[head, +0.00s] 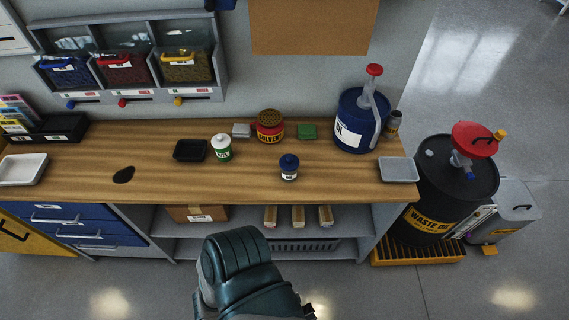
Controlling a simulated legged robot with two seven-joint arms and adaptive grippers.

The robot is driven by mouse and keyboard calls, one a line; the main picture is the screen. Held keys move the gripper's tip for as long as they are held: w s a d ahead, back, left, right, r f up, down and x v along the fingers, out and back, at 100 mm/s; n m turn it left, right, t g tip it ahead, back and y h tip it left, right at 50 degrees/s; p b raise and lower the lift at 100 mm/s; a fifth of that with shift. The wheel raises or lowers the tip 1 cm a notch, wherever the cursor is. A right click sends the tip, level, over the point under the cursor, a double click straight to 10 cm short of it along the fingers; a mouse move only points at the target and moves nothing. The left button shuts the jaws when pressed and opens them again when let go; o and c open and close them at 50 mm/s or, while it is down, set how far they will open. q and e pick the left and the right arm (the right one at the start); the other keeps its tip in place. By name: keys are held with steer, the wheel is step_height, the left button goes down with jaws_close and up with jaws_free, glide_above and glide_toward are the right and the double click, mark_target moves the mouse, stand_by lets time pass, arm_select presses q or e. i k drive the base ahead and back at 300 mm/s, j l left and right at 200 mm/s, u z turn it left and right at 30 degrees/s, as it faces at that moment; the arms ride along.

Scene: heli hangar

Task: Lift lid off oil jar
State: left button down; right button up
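A small blue jar (288,170) with a white label stands upright near the front edge of the workbench, right of its middle. Its dark blue lid (289,160) sits on top of it. The label is too small to read, so I cannot be sure this is the oil jar. A white and green jar (222,149) with a white lid stands to its left. A large blue container (350,121) with a red-topped pump and a partly readable label stands at the back right. Neither of my grippers is in view.
The wooden bench (190,187) is clear around the small blue jar. A waste oil drum (446,195) stands right.

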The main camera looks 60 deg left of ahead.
mark_target(289, 162)
steer(key=u, duration=2.05)
